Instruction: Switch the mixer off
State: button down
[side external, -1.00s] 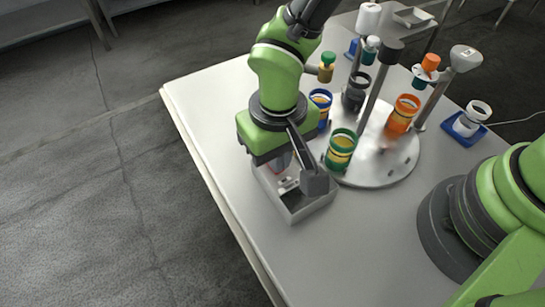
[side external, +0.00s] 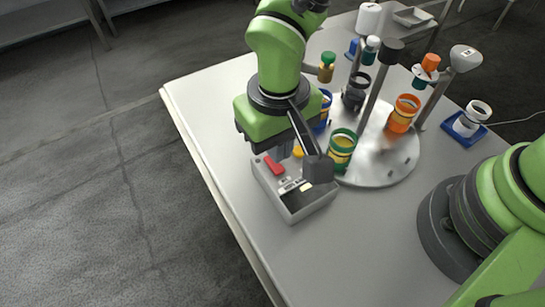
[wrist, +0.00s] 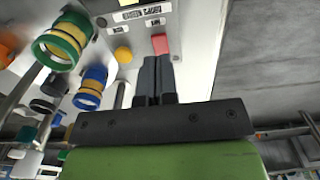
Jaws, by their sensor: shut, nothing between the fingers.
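The grey control box (side external: 310,207) sits on the table near its left edge, with labels on its top. A red switch (side external: 273,165) is at the box's far left end, and it shows just beyond my fingertips in the wrist view (wrist: 160,43). A yellow round knob (side external: 298,151) is beside it, also in the wrist view (wrist: 123,54). My gripper (wrist: 156,60) is shut and empty, its fingertips close to the red switch; I cannot tell whether they touch. In the side view my gripper's body partly hides the fingers and the box.
A round metal plate (side external: 372,177) right of the box carries a green-rimmed jar (side external: 341,150), an orange jar (side external: 403,113), a dark jar (side external: 354,94) and upright posts. A blurred patch shows beside the orange jar. A blue-rimmed jar (side external: 321,108) stands close behind my gripper.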

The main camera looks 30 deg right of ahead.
aim_at(277, 167)
jog(key=shift+r, duration=1.9)
jog(key=shift+r, duration=0.1)
jog(key=d+r+m+t+y, duration=0.2)
jog(key=d+r, duration=0.8)
jog(key=r, duration=0.3)
jog(key=s+d+r+m+t, duration=0.2)
jog(key=s+d+r+t, duration=0.3)
jog(key=s+d, duration=0.4)
jog(key=shift+s+r, duration=0.3)
jog(key=shift+s, duration=0.5)
